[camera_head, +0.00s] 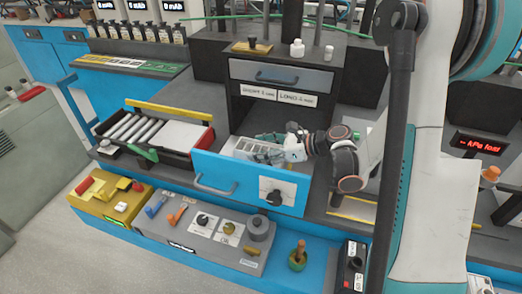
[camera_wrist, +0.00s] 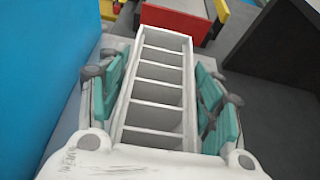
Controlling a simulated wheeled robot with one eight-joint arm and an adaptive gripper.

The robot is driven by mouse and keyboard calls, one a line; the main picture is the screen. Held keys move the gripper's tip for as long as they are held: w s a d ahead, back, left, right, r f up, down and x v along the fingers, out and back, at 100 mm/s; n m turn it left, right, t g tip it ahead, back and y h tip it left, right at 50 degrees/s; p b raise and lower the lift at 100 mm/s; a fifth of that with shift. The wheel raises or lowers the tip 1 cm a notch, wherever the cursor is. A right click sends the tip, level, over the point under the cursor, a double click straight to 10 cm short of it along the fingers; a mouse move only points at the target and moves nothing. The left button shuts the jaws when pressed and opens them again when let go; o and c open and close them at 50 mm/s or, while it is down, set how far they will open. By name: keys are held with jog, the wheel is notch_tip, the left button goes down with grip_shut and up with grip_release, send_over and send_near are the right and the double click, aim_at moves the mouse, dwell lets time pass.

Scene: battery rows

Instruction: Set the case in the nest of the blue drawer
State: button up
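The blue drawer (camera_head: 228,176) is pulled open at the middle of the bench, with a handle and a dark knob on its front. The case (camera_wrist: 160,90), a long pale tray split crosswise into several compartments, is in the drawer's opening; it also shows in the head view (camera_head: 249,147). My gripper (camera_wrist: 163,100) has its teal finger pads along the case's two long sides, close against them, and appears shut on it. In the head view my gripper (camera_head: 275,146) reaches in from the right. The nest under the case is hidden, and I cannot tell whether the case is seated.
A black and red tray (camera_head: 118,145) with several pale cylinders stands left of the drawer. A grey closed drawer (camera_head: 281,76) and labels are above and behind. Control boxes (camera_head: 215,231) with knobs and levers line the front ledge. A dark wall (camera_wrist: 275,55) is right of the gripper.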

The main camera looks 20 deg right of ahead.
jog(key=o, duration=0.5)
jog(key=shift+r, duration=0.1)
jog(key=p+v, duration=0.3)
jog(key=v, duration=0.9)
